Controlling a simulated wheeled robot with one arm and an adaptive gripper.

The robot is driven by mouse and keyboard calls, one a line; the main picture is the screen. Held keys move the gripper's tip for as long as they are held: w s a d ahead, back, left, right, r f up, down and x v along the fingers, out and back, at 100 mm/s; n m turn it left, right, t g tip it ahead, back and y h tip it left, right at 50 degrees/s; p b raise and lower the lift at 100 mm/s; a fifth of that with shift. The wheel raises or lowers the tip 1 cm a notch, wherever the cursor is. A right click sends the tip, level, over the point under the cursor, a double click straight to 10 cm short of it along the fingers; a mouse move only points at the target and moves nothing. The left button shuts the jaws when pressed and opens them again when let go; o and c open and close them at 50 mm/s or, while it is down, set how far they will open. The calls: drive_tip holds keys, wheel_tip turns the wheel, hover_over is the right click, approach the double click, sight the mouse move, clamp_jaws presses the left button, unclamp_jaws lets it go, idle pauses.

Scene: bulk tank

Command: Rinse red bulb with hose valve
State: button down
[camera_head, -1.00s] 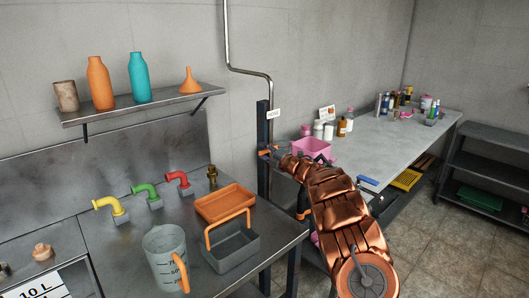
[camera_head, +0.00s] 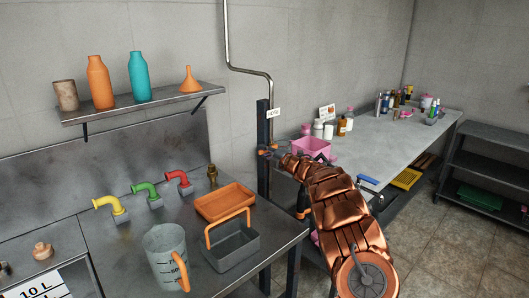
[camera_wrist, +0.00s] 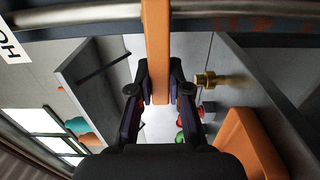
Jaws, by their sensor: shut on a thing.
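My gripper (camera_head: 265,152) is at the dark post beside the metal counter, under a small white sign (camera_head: 273,113) that seems to read HOSE. In the wrist view my gripper (camera_wrist: 159,92) has its two dark fingers on either side of an orange bar (camera_wrist: 157,40), shut on it. The bar looks like the hose valve's lever; only small orange bits show in the head view. I cannot make out a red bulb for certain in either view. A red curved tap (camera_head: 178,179) stands on the counter. Water flow cannot be seen.
On the counter are green (camera_head: 146,190) and yellow taps (camera_head: 109,206), a brass fitting (camera_head: 212,175), an orange tray (camera_head: 225,201), a grey caddy (camera_head: 232,250) and a measuring jug (camera_head: 166,258). A pink bin (camera_head: 312,147) sits on the right table, close to my arm.

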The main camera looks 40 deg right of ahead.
drive_tip(key=shift+r, duration=0.1)
idle(0.3)
drive_tip(key=shift+w+a+r+m+p, duration=0.1)
drive_tip(key=shift+r+m+p, duration=0.25)
drive_tip(key=shift+m, duration=0.35)
drive_tip(key=m+p, duration=0.1)
drive_tip(key=r+m+p, duration=0.1)
drive_tip(key=shift+d+r+m, duration=0.2)
drive_tip(key=shift+d+m, duration=0.05)
drive_tip(key=shift+m, duration=0.15)
drive_tip(key=m+p, duration=0.1)
drive_tip(key=r+m+p, duration=0.1)
drive_tip(key=p, duration=0.1)
drive_tip(key=shift+d+m, duration=0.3)
drive_tip(key=shift+d+r+m+p, duration=0.2)
drive_tip(key=shift+m+p, duration=0.4)
drive_tip(key=shift+p, duration=0.05)
drive_tip(key=c, duration=1.1)
unclamp_jaws()
drive_tip(key=shift+s, duration=0.2)
